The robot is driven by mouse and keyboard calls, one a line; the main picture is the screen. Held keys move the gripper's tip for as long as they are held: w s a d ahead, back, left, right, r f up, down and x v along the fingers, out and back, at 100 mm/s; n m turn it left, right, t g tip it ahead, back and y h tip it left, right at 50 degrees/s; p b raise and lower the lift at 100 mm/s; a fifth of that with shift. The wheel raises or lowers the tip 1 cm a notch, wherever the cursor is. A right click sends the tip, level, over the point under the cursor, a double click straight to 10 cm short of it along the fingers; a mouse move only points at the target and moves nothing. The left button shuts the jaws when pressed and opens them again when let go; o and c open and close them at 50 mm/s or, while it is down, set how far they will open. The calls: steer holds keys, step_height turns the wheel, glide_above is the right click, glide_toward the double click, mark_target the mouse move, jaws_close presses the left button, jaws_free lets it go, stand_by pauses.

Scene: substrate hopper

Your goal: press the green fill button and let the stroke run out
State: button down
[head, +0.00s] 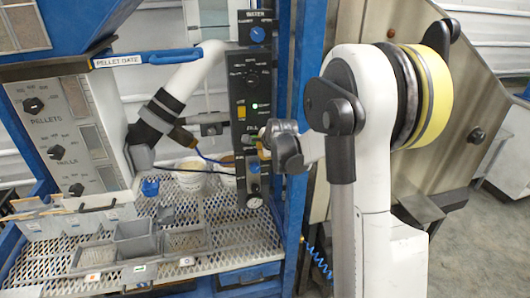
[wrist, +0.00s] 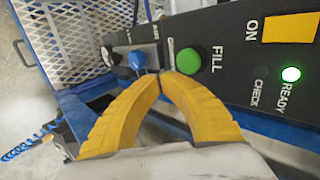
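The round green fill button (wrist: 188,61) sits on the dark control panel beside the FILL label, in the wrist view. My gripper (wrist: 160,74) has its two yellow fingers brought together at the tips, with nothing seen between them. The tips lie just left of the button in the wrist view; I cannot tell whether they touch it or the panel. In the head view my gripper (head: 262,143) is at the front of the control panel (head: 251,65), and the green button is not clearly visible there.
A green READY light (wrist: 291,74) is lit beside a dark CHECK lamp (wrist: 261,85). A yellow switch (wrist: 290,28) and a blue knob (wrist: 137,59) flank the button. Grey bins (head: 136,240) and white buckets (head: 190,174) stand on the mesh shelf. A blue post (head: 306,75) rises beside the panel.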

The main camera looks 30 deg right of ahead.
steer(key=shift+w+d+r+b, duration=0.1)
steer(key=shift+w+d+b, duration=0.15)
steer(key=shift+w, duration=0.7)
steer(key=shift+w+d+b, duration=0.15)
steer(key=shift+w+b, duration=0.1)
steer(key=shift+w, duration=0.7)
